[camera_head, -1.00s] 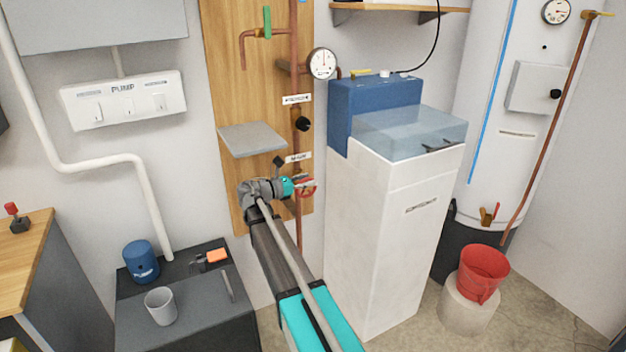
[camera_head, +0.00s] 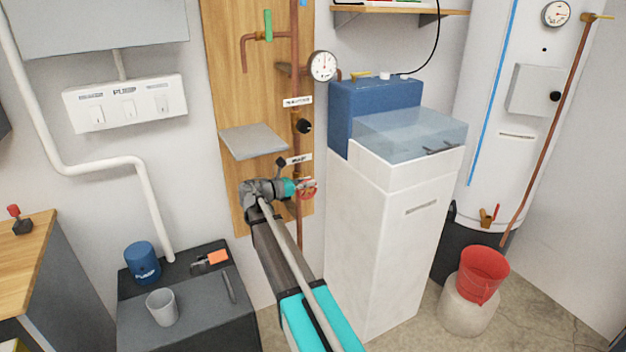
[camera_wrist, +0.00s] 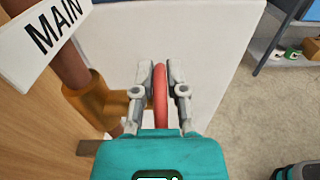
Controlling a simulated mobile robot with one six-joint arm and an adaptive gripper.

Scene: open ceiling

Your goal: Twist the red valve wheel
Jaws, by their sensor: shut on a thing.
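The red valve wheel (camera_wrist: 160,95) shows edge-on in the wrist view, between the two fingers of my gripper (camera_wrist: 161,88). The fingers are shut on its rim, one on each side. In the head view the wheel (camera_head: 309,189) is a small red shape on the copper pipe, low on the wooden board, partly hidden by my gripper (camera_head: 303,187). A brass valve body (camera_wrist: 92,100) joins the pipe beside the wheel, under a white "MAIN" sign (camera_wrist: 45,35).
A white cabinet (camera_head: 375,240) with a blue and clear tank (camera_head: 410,135) stands close on the right. A grey shelf plate (camera_head: 252,141) and a black knob (camera_head: 304,126) are above the wheel. A red bucket (camera_head: 483,272) stands far right.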

